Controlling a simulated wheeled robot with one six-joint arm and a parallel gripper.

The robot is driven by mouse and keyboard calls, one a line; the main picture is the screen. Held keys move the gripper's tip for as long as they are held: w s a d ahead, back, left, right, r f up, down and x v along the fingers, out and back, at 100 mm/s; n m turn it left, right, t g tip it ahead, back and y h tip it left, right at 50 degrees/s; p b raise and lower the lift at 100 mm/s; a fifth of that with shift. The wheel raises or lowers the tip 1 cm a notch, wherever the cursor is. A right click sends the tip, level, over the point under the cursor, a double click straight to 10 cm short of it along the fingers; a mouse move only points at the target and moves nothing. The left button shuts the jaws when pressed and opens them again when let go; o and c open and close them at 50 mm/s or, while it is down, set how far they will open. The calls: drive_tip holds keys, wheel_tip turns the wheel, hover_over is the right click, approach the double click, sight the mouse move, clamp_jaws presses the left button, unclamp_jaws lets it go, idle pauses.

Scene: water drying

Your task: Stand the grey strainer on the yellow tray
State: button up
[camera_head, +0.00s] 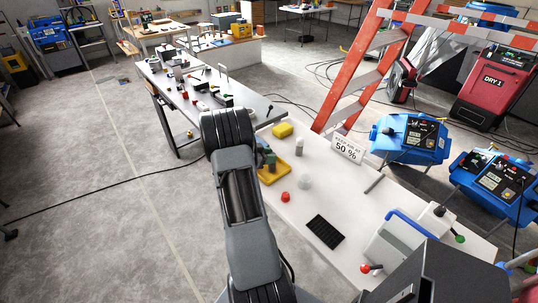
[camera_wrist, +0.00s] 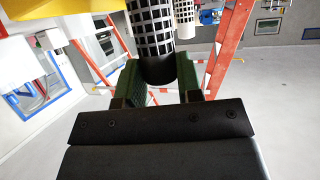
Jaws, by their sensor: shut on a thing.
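My gripper (camera_head: 266,158) is over the far end of the white table in the head view, partly hidden by my own arm. The yellow tray (camera_head: 275,179) lies on the table just beside and below it; whether the held thing touches the tray cannot be told. In the wrist view my gripper's green jaws (camera_wrist: 160,83) are shut on the grey strainer (camera_wrist: 155,42), a dark cylinder with a grid of openings and a solid dark end between the jaws. Its far end runs out of the top of the wrist view. A yellow surface (camera_wrist: 35,10) fills that view's top left corner.
A yellow block (camera_head: 283,130), a white cylinder (camera_head: 299,147), a pale cup (camera_head: 305,181) and a red piece (camera_head: 285,197) stand near the tray. A "50 %" sign (camera_head: 347,148) stands at the table's far edge. A black mat (camera_head: 325,231) lies nearer. An orange ladder (camera_head: 360,70) stands behind.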

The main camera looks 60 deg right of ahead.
drive_tip(key=shift+f+b, duration=0.25)
drive_tip(key=shift+b, duration=0.25)
drive_tip(key=o, duration=0.9)
drive_tip(key=shift+r, duration=0.1)
